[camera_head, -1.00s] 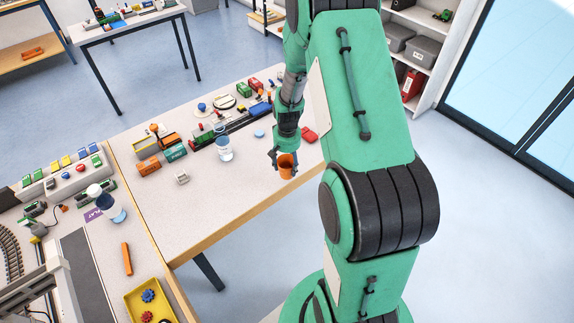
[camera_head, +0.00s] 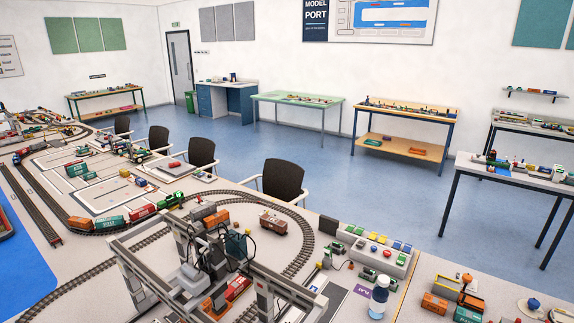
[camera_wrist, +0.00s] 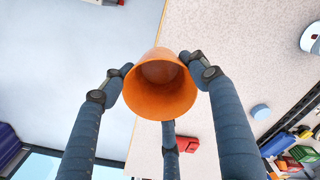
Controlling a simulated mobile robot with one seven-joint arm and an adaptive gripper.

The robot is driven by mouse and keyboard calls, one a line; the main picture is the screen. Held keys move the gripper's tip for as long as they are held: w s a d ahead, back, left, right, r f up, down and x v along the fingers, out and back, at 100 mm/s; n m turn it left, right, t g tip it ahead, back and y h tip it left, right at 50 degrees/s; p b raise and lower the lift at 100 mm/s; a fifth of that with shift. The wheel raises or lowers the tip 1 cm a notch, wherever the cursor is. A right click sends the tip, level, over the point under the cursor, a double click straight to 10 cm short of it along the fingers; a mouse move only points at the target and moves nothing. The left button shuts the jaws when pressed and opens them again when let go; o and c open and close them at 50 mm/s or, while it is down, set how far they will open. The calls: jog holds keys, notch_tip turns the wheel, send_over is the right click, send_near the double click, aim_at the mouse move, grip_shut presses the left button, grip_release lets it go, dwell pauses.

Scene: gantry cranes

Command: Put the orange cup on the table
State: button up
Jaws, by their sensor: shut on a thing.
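The orange cup (camera_wrist: 160,95) is in the middle of the wrist view, its open mouth facing the camera. My gripper (camera_wrist: 160,78) is shut on it, with blue-grey fingers around its sides. The pale speckled table (camera_wrist: 230,75) shows behind the cup, and its edge runs down behind the cup's left part. How far the cup is from the tabletop cannot be told. My gripper and the orange cup are out of the head view.
In the wrist view, a red block (camera_wrist: 188,145), a blue disc (camera_wrist: 260,111) and a white cup (camera_wrist: 312,38) stand on the table. The head view shows a gantry crane (camera_head: 200,265) and tracks.

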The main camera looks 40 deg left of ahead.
jog(key=w+a+n+p, duration=0.15)
jog(key=w+a, duration=0.25)
jog(key=a, duration=0.6)
jog(key=w+a+n, duration=0.2)
jog(key=w+a, duration=0.3)
jog(key=a, duration=0.6)
jog(key=w+a+n+p, duration=0.15)
jog(key=w+a, duration=0.25)
jog(key=a, duration=0.6)
jog(key=s+a+n+p, duration=0.1)
jog(key=s+a+n, duration=0.2)
jog(key=a, duration=1.6)
jog(key=s+a+n+p, duration=0.1)
jog(key=s+a+n, duration=0.2)
jog(key=a, duration=1.6)
jog(key=shift+s+a+r+p, duration=0.15)
jog(key=shift+s+a+p, duration=0.2)
jog(key=shift+s, duration=0.25)
jog(key=w+a+f, duration=0.1)
jog(key=w+a, duration=0.8)
jog(key=w, duration=0.4)
jog(key=shift+f, duration=0.3)
jog(key=shift+w, duration=0.1)
